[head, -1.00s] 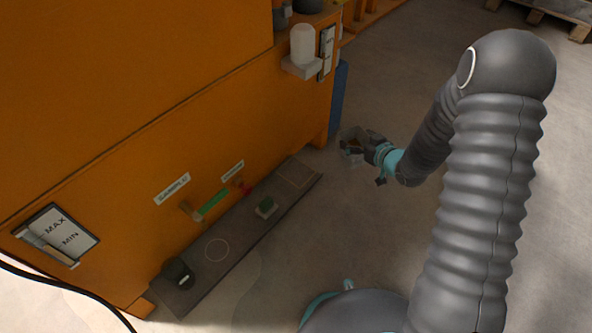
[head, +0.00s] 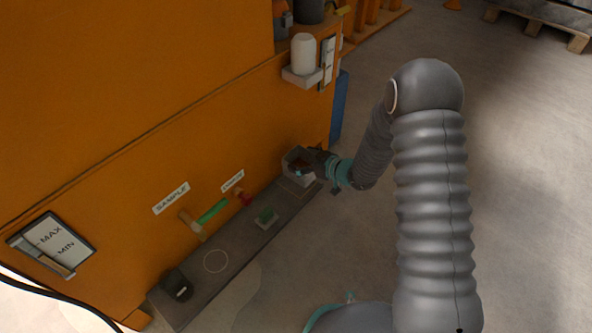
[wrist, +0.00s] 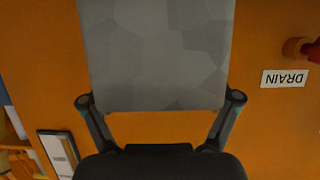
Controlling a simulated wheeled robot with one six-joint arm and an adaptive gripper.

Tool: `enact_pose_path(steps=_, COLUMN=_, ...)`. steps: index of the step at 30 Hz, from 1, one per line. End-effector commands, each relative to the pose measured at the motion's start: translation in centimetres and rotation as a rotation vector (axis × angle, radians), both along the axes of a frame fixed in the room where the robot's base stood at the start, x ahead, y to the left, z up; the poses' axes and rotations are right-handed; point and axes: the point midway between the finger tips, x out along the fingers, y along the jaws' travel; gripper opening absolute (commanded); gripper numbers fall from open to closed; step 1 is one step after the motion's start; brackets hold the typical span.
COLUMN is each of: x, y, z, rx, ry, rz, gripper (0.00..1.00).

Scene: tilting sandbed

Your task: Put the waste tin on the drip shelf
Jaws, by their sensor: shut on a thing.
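The waste tin (head: 290,158), a grey open-topped box with something brown inside, is at the far right end of the drip shelf (head: 238,240), close to the orange wall. My gripper (head: 312,162) is shut on the tin from the right. In the wrist view the tin's mottled grey wall (wrist: 158,55) fills the space between my two fingers (wrist: 160,112). The drip shelf is a long dark ledge with a circle outline and part of a square outline showing. I cannot tell whether the tin touches the shelf or hangs just above it.
A bracket with a white jar (head: 303,55) is higher up.

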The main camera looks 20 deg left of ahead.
Motion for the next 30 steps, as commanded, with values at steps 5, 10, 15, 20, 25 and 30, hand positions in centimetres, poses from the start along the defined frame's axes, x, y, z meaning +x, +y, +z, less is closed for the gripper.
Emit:
enact_pose_path(steps=5, x=0.1, y=1.7, z=-1.0, rx=0.001, ry=-0.001, rz=-0.001, gripper=0.42)
enact_pose_path(steps=10, x=0.1, y=1.8, z=-1.9, rx=0.000, ry=0.001, rz=-0.003, gripper=0.42)
enact_pose_path(steps=15, x=0.1, y=1.8, z=-4.4, rx=0.000, ry=0.002, rz=-0.002, gripper=0.42)
enact_pose_path(steps=20, x=0.1, y=1.8, z=-5.1, rx=0.001, ry=0.000, rz=-0.002, gripper=0.42)
enact_pose_path(steps=25, x=0.1, y=1.8, z=-5.1, rx=0.001, ry=-0.001, rz=-0.002, gripper=0.42)
enact_pose_path(steps=30, x=0.1, y=1.8, z=-5.4, rx=0.000, ry=0.000, rz=-0.002, gripper=0.93)
